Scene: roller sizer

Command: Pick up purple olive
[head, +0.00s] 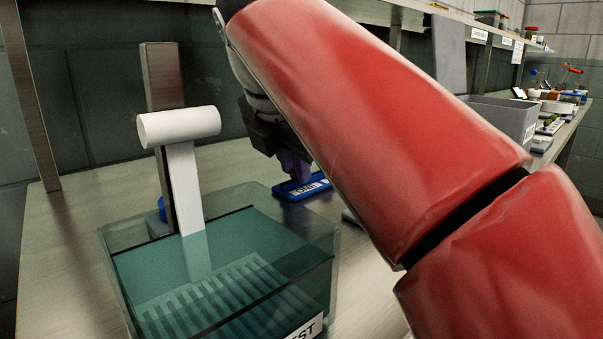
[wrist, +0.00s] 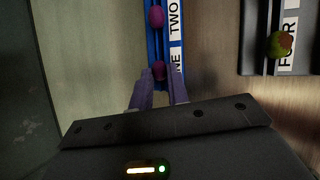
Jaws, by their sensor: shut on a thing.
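A blue tray (wrist: 151,45) with the labels "TWO" and a partly hidden "NE" runs up the middle of the wrist view. It also shows in the head view (head: 290,192), lying on the bench. One purple olive (wrist: 159,69) is between the fingertips of my gripper (wrist: 161,78), at the near part of the blue tray. My gripper is shut on this olive. A second purple olive (wrist: 156,16) lies farther up in the same tray, beside "TWO". In the head view my gripper (head: 292,172) is partly hidden behind my red arm, and the olives cannot be seen there.
A dark grey tray (wrist: 253,50) labelled "FOUR" holds a green olive (wrist: 279,44) with a reddish end. A teal clear-walled box (head: 125,265) with a ribbed floor stands in front, by a white roller (head: 180,126) on a post. A grey bin (head: 505,118) stands at right.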

